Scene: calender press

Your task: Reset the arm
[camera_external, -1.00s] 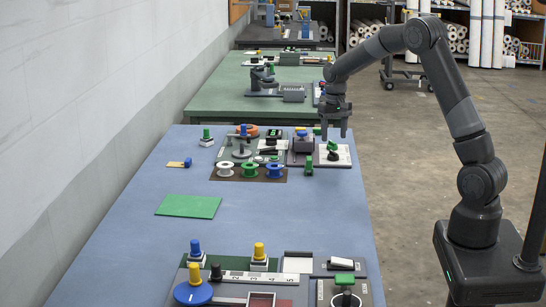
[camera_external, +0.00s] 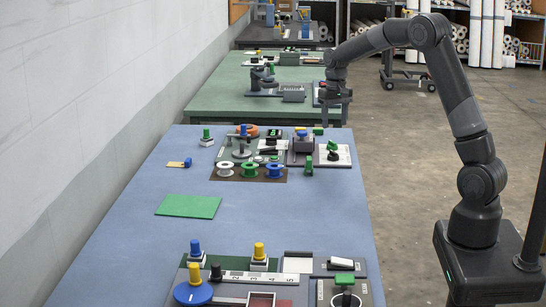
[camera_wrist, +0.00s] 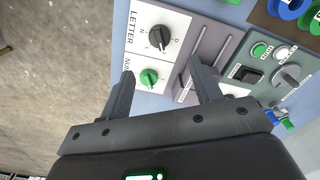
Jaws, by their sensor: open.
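My gripper (camera_external: 334,102) is above the far right end of the blue table (camera_external: 200,250) in the external view, clear of everything. In the wrist view my gripper (camera_wrist: 160,98) is open and its two fingers are apart with nothing between them. Below it the wrist view shows a white panel (camera_wrist: 135,50) marked LETTER with a black knob (camera_wrist: 159,39) and a green knob (camera_wrist: 149,78). In the external view a green knob (camera_external: 333,146) sits on this panel.
Three spools, white (camera_external: 225,169), green (camera_external: 249,169) and blue (camera_external: 275,169), stand by the far panels. A green mat (camera_external: 188,206) lies mid-table. A near panel holds a blue disc (camera_external: 193,292) and a yellow knob (camera_external: 259,251). A green table (camera_external: 225,95) stands behind.

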